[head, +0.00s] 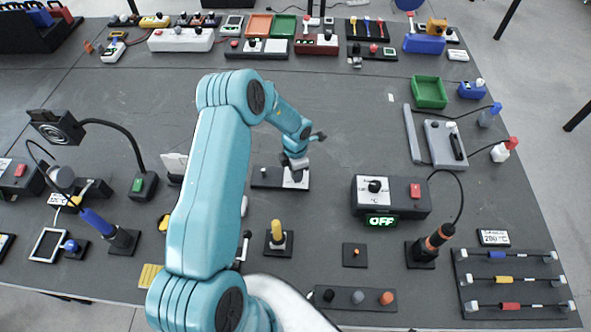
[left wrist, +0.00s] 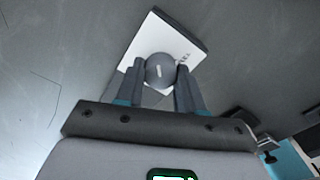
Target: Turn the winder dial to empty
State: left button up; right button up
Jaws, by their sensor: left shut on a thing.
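The winder (head: 265,178) is a low dark base with a white label plate, at the middle of the table in the head view. Its round grey dial (left wrist: 160,70) shows in the left wrist view, with a short pale pointer mark on top. The white plate (left wrist: 150,42) under it carries small dark lettering, partly covered. My left gripper (head: 296,172) is over the winder, pointing down, and shut on the dial, one finger on each side. In the head view the gripper hides the dial. My right gripper is in neither view.
A box with a knob, a red button and an OFF display (head: 390,198) stands to the right. A yellow-handled tool on a stand (head: 277,236) is nearer. A lamp (head: 143,184) stands to the left. The table behind the winder is mostly clear.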

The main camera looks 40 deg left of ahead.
pick_arm(q)
jog(key=n, duration=0.5)
jog(key=shift+w+r+n, duration=0.1)
jog(key=shift+r+n, duration=0.05)
jog(key=shift+n, duration=0.15)
jog(key=n, duration=0.9)
jog(key=shift+b, duration=0.3)
jog(key=n, duration=0.4)
jog(key=shift+w+d+n+b, duration=0.1)
jog(key=shift+n+b, duration=0.2)
jog(key=shift+b, duration=0.05)
jog(key=n+b, duration=0.1)
jog(key=n, duration=0.3)
jog(key=n+b, duration=0.1)
jog(key=n, duration=0.4)
jog(key=shift+w, duration=0.1)
jog(key=n+b, duration=0.1)
jog(key=n, duration=0.3)
jog(key=shift+w+n+b, duration=0.1)
jog(key=shift+n+b, duration=0.2)
jog(key=shift+n, duration=1.5)
jog(key=shift+r+n, duration=0.1)
jog(key=shift+n, duration=0.2)
